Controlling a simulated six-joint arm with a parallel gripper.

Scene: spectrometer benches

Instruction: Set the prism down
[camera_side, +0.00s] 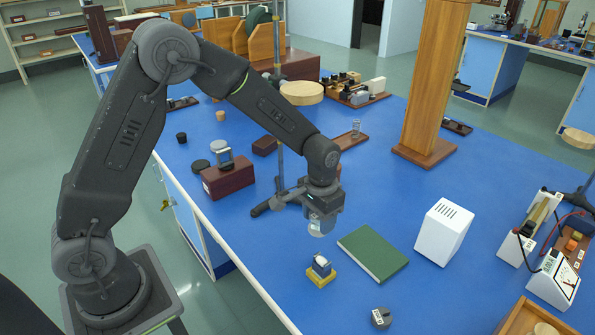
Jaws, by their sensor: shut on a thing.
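My gripper (322,216) points down above the blue bench (285,295), near its front edge. It is shut on a small, pale, glassy piece, which I take to be the prism (318,230). The jaws hide its upper part, and its exact shape is too small to tell. The prism seems to hang above the bench top, left of the green book. Below it in the picture stands a small yellow-based block (321,278) with a grey and dark top. I cannot tell the gap between the two.
A green book (373,252) lies right of my gripper, with a white slotted box (443,231) beyond. A grey knob-like weight (381,318) sits in front. A dark red box (228,178) and a metal stand (279,140) are behind left. A wooden post (430,80) rises behind.

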